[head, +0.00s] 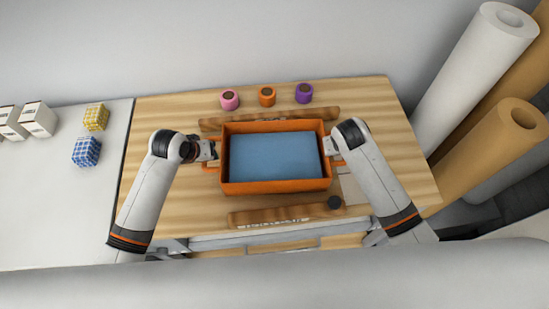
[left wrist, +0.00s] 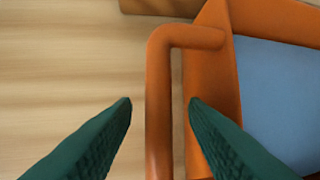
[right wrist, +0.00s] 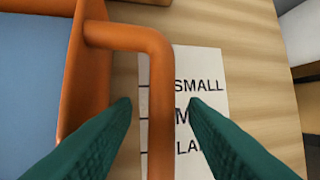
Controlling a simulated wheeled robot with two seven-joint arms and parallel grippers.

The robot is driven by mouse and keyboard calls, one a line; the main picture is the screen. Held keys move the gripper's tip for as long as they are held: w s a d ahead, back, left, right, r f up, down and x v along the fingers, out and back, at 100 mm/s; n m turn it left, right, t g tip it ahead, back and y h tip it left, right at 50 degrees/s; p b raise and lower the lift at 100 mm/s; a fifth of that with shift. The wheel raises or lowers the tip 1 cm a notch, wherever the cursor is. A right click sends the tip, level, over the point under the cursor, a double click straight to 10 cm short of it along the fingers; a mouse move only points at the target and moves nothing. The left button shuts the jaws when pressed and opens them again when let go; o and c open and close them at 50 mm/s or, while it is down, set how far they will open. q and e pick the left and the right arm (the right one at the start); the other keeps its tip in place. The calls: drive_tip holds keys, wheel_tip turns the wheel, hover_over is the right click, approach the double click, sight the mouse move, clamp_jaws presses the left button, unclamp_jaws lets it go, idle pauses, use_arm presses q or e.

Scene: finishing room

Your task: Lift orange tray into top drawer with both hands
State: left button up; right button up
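The orange tray (head: 277,187) sits on the wooden worktop, with a flat blue thing (head: 275,156) inside it. My left gripper (head: 212,152) is at the tray's left handle. In the left wrist view the open fingers (left wrist: 160,103) stand on either side of the orange handle (left wrist: 160,110), with gaps showing. My right gripper (head: 335,148) is at the right side of the tray. In the right wrist view its open fingers (right wrist: 160,103) straddle the right handle (right wrist: 160,105). Drawer fronts show below the worktop's front edge; which is the top drawer, I cannot tell.
Pink (head: 229,99), orange (head: 267,96) and purple (head: 304,93) rolls stand behind the tray. Wooden strips (head: 285,214) lie before and behind it. A size card (right wrist: 200,90) lies under the right handle. Small boxes (head: 86,151) stand at left; large rolls (head: 480,155) lean at right.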

use_arm(q)
drive_tip(key=shift+x, duration=1.15)
use_arm(e)
drive_tip(key=shift+x, duration=1.1)
use_arm(q)
drive_tip(key=shift+c, duration=0.6)
use_arm(e)
drive_tip(key=shift+c, duration=0.6)
use_arm(q)
clamp_jaws()
use_arm(e)
clamp_jaws()
use_arm(q)
drive_tip(key=shift+r, duration=0.1)
